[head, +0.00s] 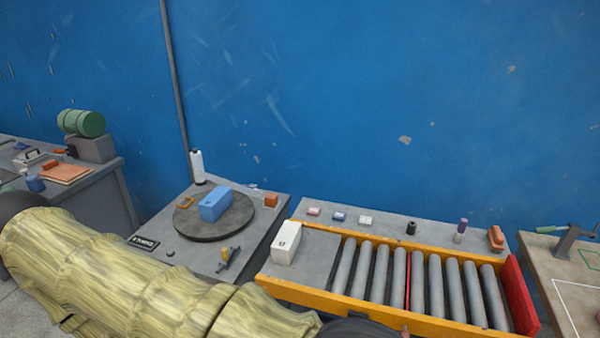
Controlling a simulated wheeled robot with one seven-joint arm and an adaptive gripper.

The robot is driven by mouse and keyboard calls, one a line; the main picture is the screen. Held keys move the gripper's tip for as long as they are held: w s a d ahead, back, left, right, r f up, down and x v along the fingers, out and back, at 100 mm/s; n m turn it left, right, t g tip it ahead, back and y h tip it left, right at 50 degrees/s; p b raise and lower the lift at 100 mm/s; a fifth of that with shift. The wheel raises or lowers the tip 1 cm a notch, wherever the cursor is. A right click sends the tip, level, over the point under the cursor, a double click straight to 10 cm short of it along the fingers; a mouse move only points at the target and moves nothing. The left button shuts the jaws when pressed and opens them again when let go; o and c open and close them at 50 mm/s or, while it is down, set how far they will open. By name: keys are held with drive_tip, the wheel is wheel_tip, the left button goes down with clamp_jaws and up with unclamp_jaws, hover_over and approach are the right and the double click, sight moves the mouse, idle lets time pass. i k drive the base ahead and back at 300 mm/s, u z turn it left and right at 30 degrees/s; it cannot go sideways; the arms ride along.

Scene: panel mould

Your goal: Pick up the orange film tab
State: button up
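I cannot make out for certain which thing is the orange film tab. Small orange things in the head view are a block (271,200) at the right of the turntable table and a piece (50,165) on the left bench. A flat orange sheet (68,174) also lies on that bench. My sleeved arm crosses the lower left, and its dark far end is cut off at the bottom edge. My gripper's fingers do not show.
A dark turntable (238,229) carries a blue box (214,204). A white box (286,242) stands at the left end of the yellow-framed roller conveyor (430,326). A red plate (521,294) closes its right end. A blue wall (330,90) stands behind.

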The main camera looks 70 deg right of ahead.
sight(271, 200)
drive_tip(key=k, duration=0.65)
drive_tip(key=z, duration=1.3)
drive_tip(key=i, duration=0.55)
drive_tip(key=z, duration=0.1)
